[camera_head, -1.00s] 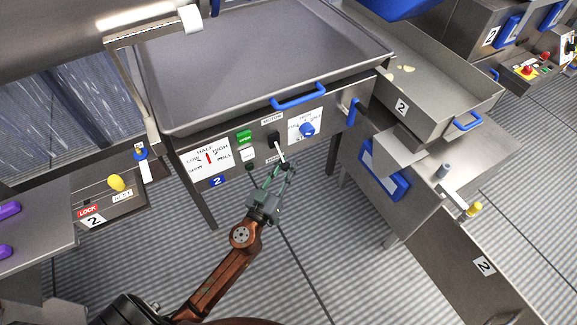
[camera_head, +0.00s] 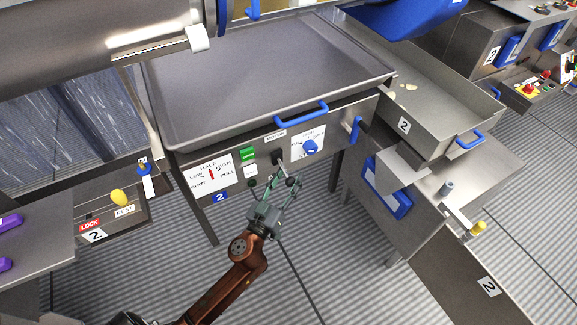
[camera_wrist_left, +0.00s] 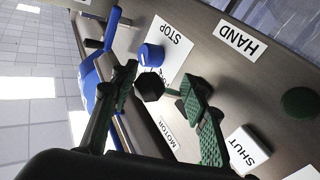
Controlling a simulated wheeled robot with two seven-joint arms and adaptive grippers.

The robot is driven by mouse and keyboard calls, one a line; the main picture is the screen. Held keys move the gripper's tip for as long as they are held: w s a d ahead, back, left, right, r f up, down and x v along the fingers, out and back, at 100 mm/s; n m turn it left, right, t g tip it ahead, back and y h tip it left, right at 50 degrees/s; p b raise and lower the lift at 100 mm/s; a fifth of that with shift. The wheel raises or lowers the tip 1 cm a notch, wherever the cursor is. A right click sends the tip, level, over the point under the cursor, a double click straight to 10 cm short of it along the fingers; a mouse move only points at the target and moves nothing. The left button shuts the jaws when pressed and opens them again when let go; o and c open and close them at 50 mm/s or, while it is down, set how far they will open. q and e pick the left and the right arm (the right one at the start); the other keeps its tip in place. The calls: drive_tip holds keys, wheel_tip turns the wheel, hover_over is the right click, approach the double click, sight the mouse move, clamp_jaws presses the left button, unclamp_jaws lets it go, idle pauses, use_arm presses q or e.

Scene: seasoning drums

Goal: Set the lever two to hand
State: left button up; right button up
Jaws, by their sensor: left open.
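A dark lever (camera_head: 277,155) sits on the steel front panel of unit two, below a MOTOR label (camera_head: 275,136). In the left wrist view its dark round end (camera_wrist_left: 150,87) shows between the spread green fingers. A HAND label (camera_wrist_left: 242,40) and the MOTOR label (camera_wrist_left: 167,135) lie on opposite sides of it. My left gripper (camera_head: 284,182) is open, just in front of the panel below the lever; it also shows in the left wrist view (camera_wrist_left: 160,100). I cannot tell if a finger touches the lever. My right gripper is not in view.
A blue knob (camera_head: 310,147) is right of the lever. Green (camera_head: 247,153) and white (camera_head: 250,171) buttons are left of it. A blue tray handle (camera_head: 301,115) juts out above. A blue lever (camera_head: 356,130) stands at the panel's right end.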

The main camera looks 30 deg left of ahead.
sight(287, 175)
use_arm(q)
wheel_tip(287, 175, up, 7)
drive_tip(key=shift+w+a+f, duration=0.1)
drive_tip(key=shift+a, duration=0.05)
drive_tip(key=shift+w+r, duration=0.1)
drive_tip(key=shift+r, duration=0.6)
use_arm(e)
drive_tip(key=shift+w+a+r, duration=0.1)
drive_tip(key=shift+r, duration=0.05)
use_arm(q)
drive_tip(key=f, duration=0.3)
drive_tip(key=shift+a+f+g, duration=0.15)
drive_tip(key=shift+a+g, duration=0.05)
drive_tip(key=shift+g, duration=0.1)
drive_tip(key=shift+s, duration=0.2)
drive_tip(key=s+a+r+p, duration=0.1)
drive_tip(key=s+r+p, duration=0.2)
drive_tip(key=s+p, duration=0.2)
drive_tip(key=shift+s+r, duration=0.15)
drive_tip(key=shift+s, duration=1.1)
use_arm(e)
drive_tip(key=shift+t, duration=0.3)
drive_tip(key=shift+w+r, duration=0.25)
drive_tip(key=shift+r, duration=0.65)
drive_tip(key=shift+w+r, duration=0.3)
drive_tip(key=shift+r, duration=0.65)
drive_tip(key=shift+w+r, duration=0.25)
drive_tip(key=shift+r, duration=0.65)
